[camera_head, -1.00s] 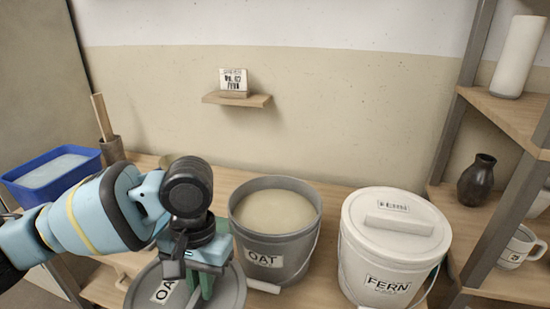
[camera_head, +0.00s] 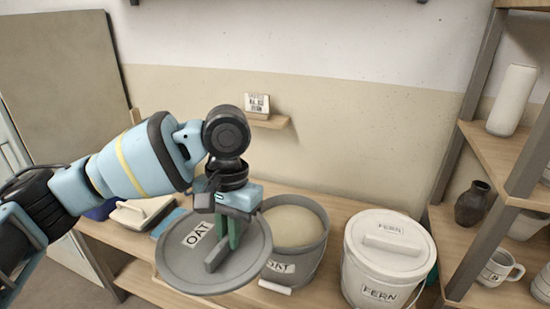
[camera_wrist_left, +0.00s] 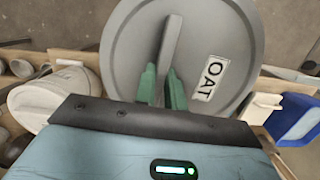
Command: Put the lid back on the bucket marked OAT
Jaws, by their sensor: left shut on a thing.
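My left gripper (camera_head: 229,238) is shut on the upright handle of the grey lid marked OAT (camera_head: 178,262). The lid is held in the air, tilted, in front and to the left of the grey OAT bucket (camera_head: 303,262). In the head view the lid overlaps the bucket's left side. The bucket is open and filled with pale glaze (camera_head: 291,225). In the left wrist view the lid (camera_wrist_left: 215,35) fills the upper middle, with the green fingertips (camera_wrist_left: 163,88) around its handle. My right gripper is not in view.
A white bucket marked FERN (camera_head: 380,265), with its lid on, stands right of the OAT bucket. A wooden shelf unit (camera_head: 510,165) with a dark vase (camera_head: 472,204) and mugs is at the right. A small wall shelf (camera_head: 268,121) holds a card.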

